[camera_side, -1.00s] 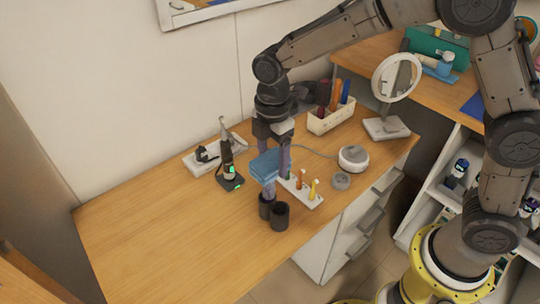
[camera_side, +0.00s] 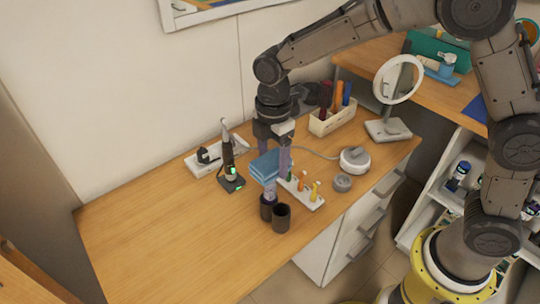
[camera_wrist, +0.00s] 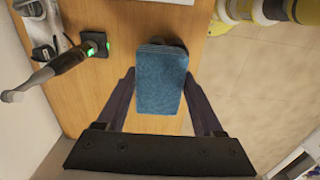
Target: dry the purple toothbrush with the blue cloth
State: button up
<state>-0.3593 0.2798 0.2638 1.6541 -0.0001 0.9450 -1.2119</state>
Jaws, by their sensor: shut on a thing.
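My gripper (camera_wrist: 161,85) is shut on the folded blue cloth (camera_wrist: 160,80), which sits between the two fingers in the wrist view. In the side view the cloth (camera_side: 268,167) is held above the table, just over two dark cups. A thin purplish piece (camera_side: 269,189) shows between the cloth's lower edge and the left dark cup (camera_side: 267,208). It looks like the purple toothbrush standing in that cup, but most of it is hidden. I cannot tell whether the cloth touches it.
The second dark cup (camera_side: 281,218) stands beside the first. A white holder (camera_side: 302,193) with green, orange and yellow brushes is close on the right. A clipper on its stand (camera_side: 231,180) is at the left. The table's left and front are clear.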

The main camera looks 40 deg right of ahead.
jog(key=shift+s, duration=0.2)
jog(key=shift+w+f, duration=0.15)
jog(key=shift+w, duration=0.95)
jog(key=shift+s, duration=1.1)
jog(key=shift+w, duration=1.1)
jog(key=shift+s+r, duration=0.25)
jog(key=shift+s, duration=0.9)
jog(key=shift+w+f, duration=0.2)
jog(key=shift+w, duration=1.05)
jog(key=shift+s, duration=1.25)
jog(key=shift+w, duration=1.2)
jog(key=shift+s+f, duration=0.15)
jog(key=shift+s, duration=1.05)
jog(key=shift+w, duration=1.15)
jog(key=shift+s+r, duration=0.15)
jog(key=shift+s, duration=0.45)
jog(key=shift+s+r, duration=0.15)
jog(key=shift+s, duration=0.4)
jog(key=shift+r, duration=3.45)
